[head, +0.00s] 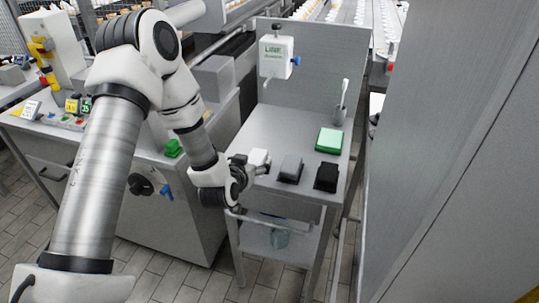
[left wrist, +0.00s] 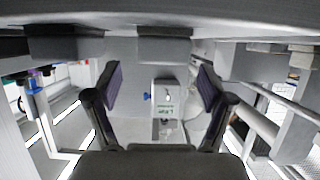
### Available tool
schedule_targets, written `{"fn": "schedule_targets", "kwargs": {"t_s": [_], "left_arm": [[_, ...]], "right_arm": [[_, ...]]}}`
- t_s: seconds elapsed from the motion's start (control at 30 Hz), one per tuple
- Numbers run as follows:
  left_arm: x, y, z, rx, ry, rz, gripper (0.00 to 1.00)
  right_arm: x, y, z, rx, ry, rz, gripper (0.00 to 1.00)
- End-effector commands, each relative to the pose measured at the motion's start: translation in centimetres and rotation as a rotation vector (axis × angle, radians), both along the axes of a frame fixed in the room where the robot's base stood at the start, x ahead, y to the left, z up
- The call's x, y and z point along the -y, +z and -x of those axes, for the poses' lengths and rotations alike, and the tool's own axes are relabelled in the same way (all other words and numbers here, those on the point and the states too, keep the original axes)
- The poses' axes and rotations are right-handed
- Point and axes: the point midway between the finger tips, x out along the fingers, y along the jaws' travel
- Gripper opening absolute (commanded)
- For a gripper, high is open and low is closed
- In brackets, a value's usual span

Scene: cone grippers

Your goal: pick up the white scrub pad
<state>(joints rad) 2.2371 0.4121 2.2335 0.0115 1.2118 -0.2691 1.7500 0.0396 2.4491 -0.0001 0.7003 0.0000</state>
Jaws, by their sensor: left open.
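The white scrub pad (head: 259,157) lies on the steel table near its left edge in the head view. My left gripper (head: 262,169) is open at the near side of the pad, its fingers close to it; I cannot tell whether they touch. In the left wrist view, which looks upside down, the two fingers (left wrist: 160,90) stand wide apart with nothing gripped between them. A shaded pale block (left wrist: 165,48) shows above and between them; it may be the white pad, but its colour is unclear. My right gripper is not in view.
To the right of the pad lie a grey pad (head: 291,168) and a black pad (head: 327,177). A green pad (head: 329,140) and a cup with a brush (head: 341,105) stand farther back. A dispenser (head: 276,57) hangs on the back panel. The table's middle is clear.

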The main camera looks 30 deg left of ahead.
Motion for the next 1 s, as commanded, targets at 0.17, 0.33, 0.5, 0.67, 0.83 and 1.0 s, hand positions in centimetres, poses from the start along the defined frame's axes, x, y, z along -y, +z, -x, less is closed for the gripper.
{"fn": "schedule_targets", "kwargs": {"t_s": [0.17, 0.33, 0.5, 0.67, 0.83, 1.0], "left_arm": [[-0.5, -1.0, -2.1, -0.002, -0.003, -0.001, 0.81], [-1.6, -2.6, -4.5, -0.004, -0.002, -0.002, 0.81], [-1.8, -3.3, -6.0, -0.005, -0.003, -0.001, 0.81], [-1.8, -3.3, -6.0, -0.006, -0.004, 0.001, 0.81], [-1.8, -3.3, -5.9, -0.005, -0.004, 0.001, 0.32], [-1.8, -3.4, -5.9, -0.006, -0.004, 0.001, 0.32]], "right_arm": [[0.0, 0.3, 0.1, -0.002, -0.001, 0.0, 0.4], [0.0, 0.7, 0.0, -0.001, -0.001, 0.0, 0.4], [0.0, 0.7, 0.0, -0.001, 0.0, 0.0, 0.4], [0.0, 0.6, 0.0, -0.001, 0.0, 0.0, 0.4], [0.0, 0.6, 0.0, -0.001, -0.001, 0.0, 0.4], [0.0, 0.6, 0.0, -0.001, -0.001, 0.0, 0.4]]}}
